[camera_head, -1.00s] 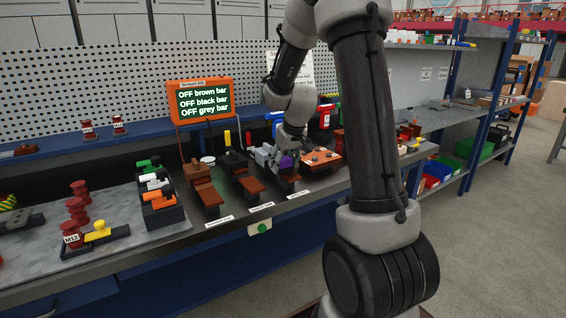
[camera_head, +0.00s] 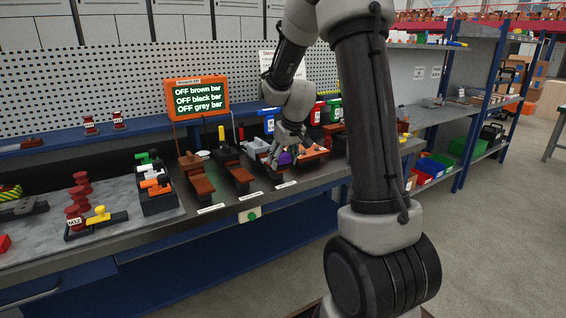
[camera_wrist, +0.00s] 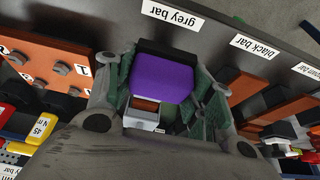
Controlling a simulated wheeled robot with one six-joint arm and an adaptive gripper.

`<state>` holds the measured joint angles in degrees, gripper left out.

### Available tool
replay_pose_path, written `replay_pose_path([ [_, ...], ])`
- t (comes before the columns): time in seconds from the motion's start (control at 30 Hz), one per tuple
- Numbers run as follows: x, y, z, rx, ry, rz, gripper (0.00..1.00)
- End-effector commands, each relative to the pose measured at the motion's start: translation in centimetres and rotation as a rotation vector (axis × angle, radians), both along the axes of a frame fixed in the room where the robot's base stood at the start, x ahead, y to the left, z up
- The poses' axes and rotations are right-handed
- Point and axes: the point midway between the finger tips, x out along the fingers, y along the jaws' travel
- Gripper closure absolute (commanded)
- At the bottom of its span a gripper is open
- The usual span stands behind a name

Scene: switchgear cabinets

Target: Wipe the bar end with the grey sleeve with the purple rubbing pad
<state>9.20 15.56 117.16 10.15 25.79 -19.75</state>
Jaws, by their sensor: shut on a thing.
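My gripper (camera_head: 288,146) is shut on the purple rubbing pad (camera_head: 285,158), low over the bench at the grey bar. In the wrist view the purple pad (camera_wrist: 162,80), with a black back, sits between the green-grey fingers. Just below it in that view is the light grey sleeve (camera_wrist: 141,121) with a small piece of copper-brown bar end (camera_wrist: 145,105) showing. The pad hides most of this bar end. I cannot tell whether they touch. In the head view the grey sleeve (camera_head: 257,146) is left of my gripper.
The black bar (camera_head: 236,172) and brown bar (camera_head: 197,180) stand to the left. An orange block with bolts (camera_head: 314,151) is close on the right. A screen (camera_head: 200,100) reads OFF for all three bars. The "grey bar" label (camera_wrist: 172,15) lies on the bench edge.

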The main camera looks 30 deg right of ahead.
Motion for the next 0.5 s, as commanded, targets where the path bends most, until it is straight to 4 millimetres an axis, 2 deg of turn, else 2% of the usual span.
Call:
replay_pose_path([
  [0.03, 0.1, 0.0, 1.4, -0.002, -0.008, 0.0, 0.73],
  [0.5, 0.3, 0.1, 5.4, -0.002, -0.007, 0.002, 0.73],
])
